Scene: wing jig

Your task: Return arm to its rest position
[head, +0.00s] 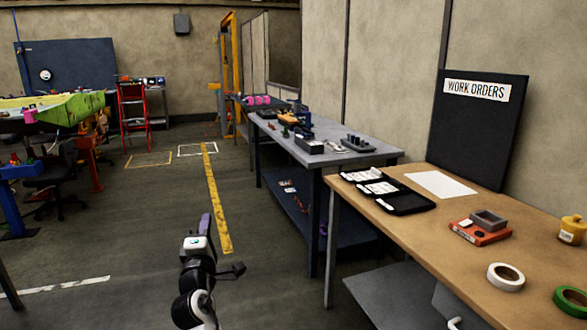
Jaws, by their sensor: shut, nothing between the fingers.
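My arm rises from the bottom edge of the head view, left of the middle, with white and black links. My gripper (239,268) is the small dark end that sticks out to the right of the arm. It is shut and empty, over the open floor and apart from the tables. Its fingers are small and dark, so their detail is hard to make out.
A wooden table (400,215) at the right holds an open black case (388,191), an orange-and-grey block (480,230) and tape rolls (506,277). A grey workbench (335,157) stands behind it. Floor (130,210) left of my arm is clear.

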